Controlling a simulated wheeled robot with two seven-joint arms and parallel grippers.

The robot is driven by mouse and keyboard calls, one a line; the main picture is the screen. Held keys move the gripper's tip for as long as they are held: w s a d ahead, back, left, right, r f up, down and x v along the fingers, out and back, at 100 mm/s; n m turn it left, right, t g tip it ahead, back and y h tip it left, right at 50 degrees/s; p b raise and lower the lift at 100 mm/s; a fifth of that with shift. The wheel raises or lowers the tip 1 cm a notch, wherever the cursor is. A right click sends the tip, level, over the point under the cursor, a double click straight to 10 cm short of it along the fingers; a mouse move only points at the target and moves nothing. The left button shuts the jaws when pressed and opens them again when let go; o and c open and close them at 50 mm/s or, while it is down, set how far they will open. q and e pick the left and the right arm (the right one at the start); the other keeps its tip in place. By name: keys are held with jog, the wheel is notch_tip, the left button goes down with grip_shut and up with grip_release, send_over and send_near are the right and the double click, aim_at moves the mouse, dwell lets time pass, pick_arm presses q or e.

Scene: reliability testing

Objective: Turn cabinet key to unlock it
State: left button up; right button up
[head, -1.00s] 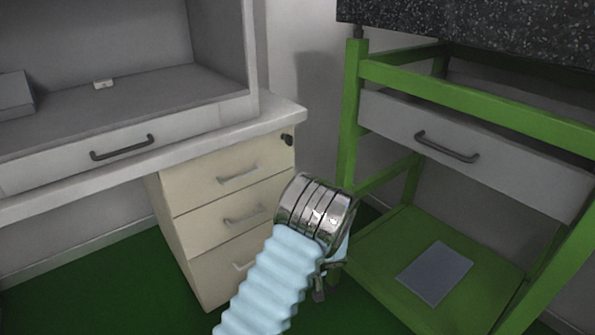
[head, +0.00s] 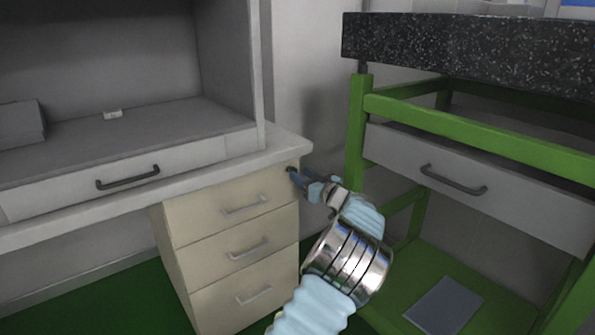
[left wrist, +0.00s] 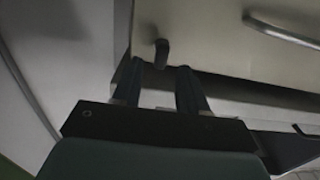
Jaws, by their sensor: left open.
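The cabinet (head: 237,246) is a cream unit of three drawers under the white desk. Its dark key (left wrist: 162,52) shows in the left wrist view, sticking out near the edge of the top drawer front. In the head view the key is mostly hidden behind my gripper at the top right corner of that drawer. My left gripper (head: 297,178) has its fingertips at this corner. In the left wrist view its two dark fingers (left wrist: 159,76) are apart, with the key just beyond and between their tips. The fingers look empty. My right gripper is not in view.
A green metal frame (head: 355,135) with a speckled black top and a grey drawer (head: 480,190) stands close on the right. The desk edge (head: 285,145) lies just above the key corner. A grey flat item (head: 443,306) lies on the green lower shelf.

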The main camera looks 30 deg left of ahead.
aim_at(296, 171)
pick_arm(q)
jog(key=shift+x, duration=1.6)
jog(key=shift+c, duration=0.4)
grip_shut()
